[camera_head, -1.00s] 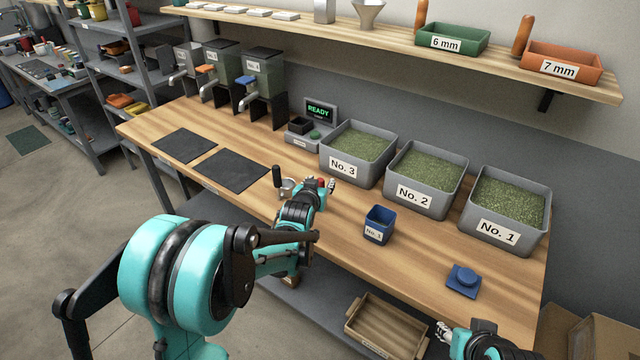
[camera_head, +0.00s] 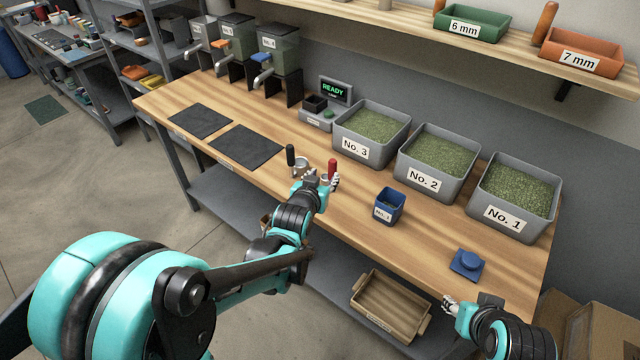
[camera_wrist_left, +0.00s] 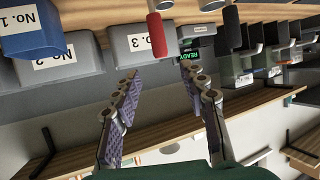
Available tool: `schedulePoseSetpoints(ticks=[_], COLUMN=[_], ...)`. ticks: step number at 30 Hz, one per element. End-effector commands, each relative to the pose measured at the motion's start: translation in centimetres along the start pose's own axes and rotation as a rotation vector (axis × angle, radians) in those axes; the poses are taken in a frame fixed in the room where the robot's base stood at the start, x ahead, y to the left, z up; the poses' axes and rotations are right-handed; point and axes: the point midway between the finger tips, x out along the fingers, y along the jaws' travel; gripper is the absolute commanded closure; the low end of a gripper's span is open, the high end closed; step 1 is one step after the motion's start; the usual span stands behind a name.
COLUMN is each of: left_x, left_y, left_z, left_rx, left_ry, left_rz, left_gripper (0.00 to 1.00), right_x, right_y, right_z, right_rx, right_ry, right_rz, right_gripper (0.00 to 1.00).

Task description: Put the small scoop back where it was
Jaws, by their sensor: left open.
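A scoop with an upright red handle (camera_head: 333,168) stands on the workbench (camera_head: 350,208), its cup mostly hidden by my gripper. A scoop with an upright black handle (camera_head: 291,155) and a metal cup stands just left of it. I cannot tell which is smaller. My left gripper (camera_head: 323,180) is open, close to the red handle at the bench's front. In the wrist view, the red handle (camera_wrist_left: 157,35) is beyond the spread, empty fingertips (camera_wrist_left: 158,74), apart from them, and the black handle (camera_wrist_left: 231,28) is to its right. My right gripper (camera_head: 450,302) is at the lower right, its jaws unclear.
Grey bins No. 3 (camera_head: 355,149), No. 2 (camera_head: 423,182) and No. 1 (camera_head: 507,218) stand along the back. A blue No. 1 cup (camera_head: 388,207) and a blue lidded item (camera_head: 467,264) stand in front. Two dark mats (camera_head: 246,146) lie on the left.

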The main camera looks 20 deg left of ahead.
Motion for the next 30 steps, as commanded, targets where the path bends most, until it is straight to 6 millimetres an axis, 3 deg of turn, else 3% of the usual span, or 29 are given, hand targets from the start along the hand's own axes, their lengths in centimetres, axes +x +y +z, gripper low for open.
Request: schedulePoseSetpoints(ticks=[5,8,12,18,23,30], left_x=[-3.9,-7.7,-13.5,-19.9,-22.1,-22.3], left_y=[0.2,0.4,0.6,0.8,0.8,0.8], left_z=[0.8,2.2,5.1,9.2,10.8,11.0], left_rx=[0.003,0.006,0.011,0.02,0.024,0.024], left_ry=[-0.095,-0.195,-0.34,-0.495,-0.55,-0.559], left_rz=[0.004,0.008,0.015,0.024,0.028,0.028], left_gripper=[0.57,0.57,0.57,0.57,0.57,0.57], right_x=[0.0,0.0,0.0,0.0,0.0,0.0], right_y=[0.0,0.0,0.0,0.0,0.0,0.0], right_z=[0.0,0.0,0.0,0.0,0.0,0.0], right_rx=[0.0,0.0,0.0,0.0,0.0,0.0], right_ry=[0.0,0.0,0.0,0.0,0.0,0.0], right_rz=[0.0,0.0,0.0,0.0,0.0,0.0], right_gripper=[0.6,0.6,0.6,0.6,0.6,0.6])
